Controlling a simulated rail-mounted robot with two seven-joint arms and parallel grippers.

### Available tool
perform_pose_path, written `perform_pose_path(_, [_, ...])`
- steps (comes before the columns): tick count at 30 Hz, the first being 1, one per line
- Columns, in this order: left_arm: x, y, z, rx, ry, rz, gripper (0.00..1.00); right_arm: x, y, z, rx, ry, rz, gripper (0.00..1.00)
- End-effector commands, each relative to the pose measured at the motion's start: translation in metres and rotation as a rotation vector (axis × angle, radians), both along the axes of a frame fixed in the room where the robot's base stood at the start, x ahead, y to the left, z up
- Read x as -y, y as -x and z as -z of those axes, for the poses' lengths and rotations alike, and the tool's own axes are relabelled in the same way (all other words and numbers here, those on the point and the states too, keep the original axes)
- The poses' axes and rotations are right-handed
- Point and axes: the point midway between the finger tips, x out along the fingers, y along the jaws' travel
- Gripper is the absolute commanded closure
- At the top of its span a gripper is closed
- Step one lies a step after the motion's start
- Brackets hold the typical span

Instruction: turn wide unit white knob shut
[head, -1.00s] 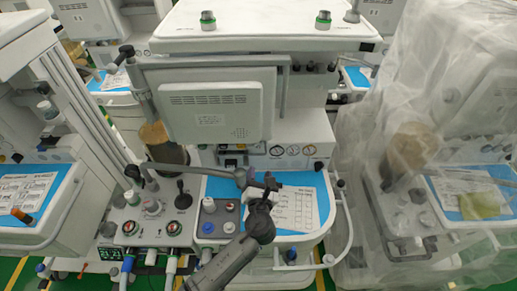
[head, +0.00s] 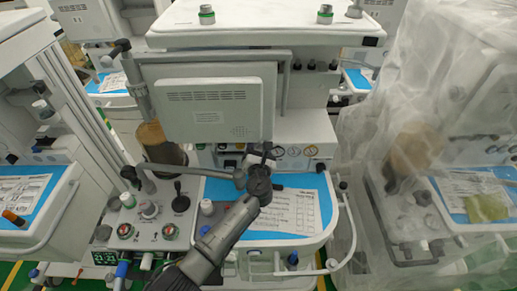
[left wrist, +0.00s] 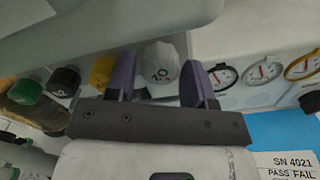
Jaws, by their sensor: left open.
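A white knob (left wrist: 161,62) with dark markings sits on the front panel of the middle machine, left of the round gauges. My left gripper (left wrist: 158,70) is open, with one purple-grey finger on each side of the knob. The knob lies between or just beyond the fingertips; I cannot tell whether they touch it. In the head view my left gripper (head: 263,157) is in front of the gauge panel, and the knob cannot be made out there. My right gripper is not in view.
Yellow (left wrist: 103,70) and black (left wrist: 64,81) knobs sit close left of the white one. Gauges (left wrist: 222,76) are close right. The monitor (head: 208,103) overhangs above. A grey arm or tube (head: 195,171) passes near my gripper. A paper (head: 293,208) lies on the blue worktop.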

Motion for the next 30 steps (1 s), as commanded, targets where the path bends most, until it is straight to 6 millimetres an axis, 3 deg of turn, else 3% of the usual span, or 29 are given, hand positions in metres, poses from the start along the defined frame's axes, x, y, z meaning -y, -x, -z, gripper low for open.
perform_pose_path(7, [0.0,0.0,0.0,0.0,0.0,0.0,0.52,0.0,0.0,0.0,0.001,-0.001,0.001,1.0])
perform_pose_path(18, [0.0,0.0,0.0,0.0,0.0,0.0,0.86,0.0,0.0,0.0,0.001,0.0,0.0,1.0])
perform_pose_path(23, [0.0,0.0,-0.002,0.0,-0.017,0.0,0.86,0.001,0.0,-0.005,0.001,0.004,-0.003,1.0])
perform_pose_path(30, [0.0,0.0,-0.006,-0.003,-0.139,0.001,0.86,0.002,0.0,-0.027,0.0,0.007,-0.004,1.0])
